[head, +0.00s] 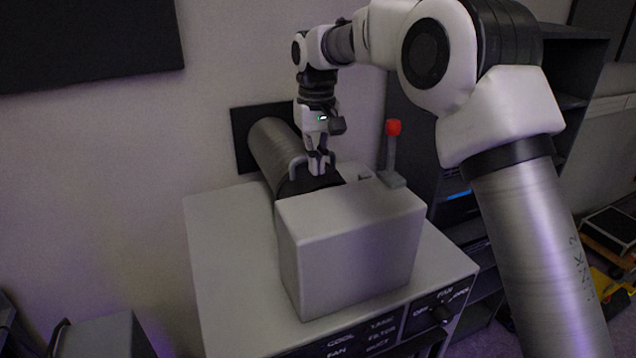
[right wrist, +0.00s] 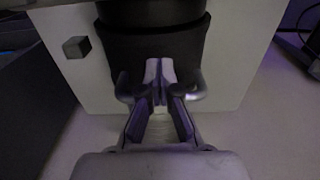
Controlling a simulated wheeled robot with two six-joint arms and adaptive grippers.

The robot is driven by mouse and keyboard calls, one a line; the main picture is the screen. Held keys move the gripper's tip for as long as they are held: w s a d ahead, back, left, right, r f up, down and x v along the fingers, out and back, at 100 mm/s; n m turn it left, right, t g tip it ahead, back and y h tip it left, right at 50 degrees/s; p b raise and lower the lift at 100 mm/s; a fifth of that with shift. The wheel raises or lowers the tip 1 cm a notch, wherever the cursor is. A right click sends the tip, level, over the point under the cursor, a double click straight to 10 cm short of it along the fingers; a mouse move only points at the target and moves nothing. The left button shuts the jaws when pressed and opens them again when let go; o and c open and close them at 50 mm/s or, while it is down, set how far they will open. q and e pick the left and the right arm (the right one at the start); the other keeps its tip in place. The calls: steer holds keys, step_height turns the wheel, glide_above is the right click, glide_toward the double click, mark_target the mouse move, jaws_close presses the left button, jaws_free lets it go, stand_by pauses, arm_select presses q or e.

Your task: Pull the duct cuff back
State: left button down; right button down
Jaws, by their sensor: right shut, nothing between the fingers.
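The duct cuff (head: 295,187) is a dark sleeve at the near end of the grey ribbed duct (head: 268,148), against the pale box (head: 350,240). The cuff also shows in the right wrist view (right wrist: 150,55) as a dark band. A grey curved handle (head: 295,164) stands on it; its bent ends show on both sides of my fingers in the right wrist view (right wrist: 194,86). My right gripper (head: 319,168) points down at the cuff. Its fingers (right wrist: 159,78) are shut and empty, by the handle; whether they touch it I cannot tell. My left gripper is out of view.
The box stands on a pale cabinet (head: 235,275) with a labelled front panel and knob (head: 441,313). A red-tipped lever (head: 393,140) rises beside my right gripper. A dark wall plate (head: 242,135) surrounds the duct's far end. Dark shelving (head: 575,75) stands at right.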

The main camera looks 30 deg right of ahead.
step_height(320, 180, up, 9)
steer(key=s, duration=0.1)
steer(key=shift+s, duration=0.25)
stand_by(0.6)
stand_by(0.3)
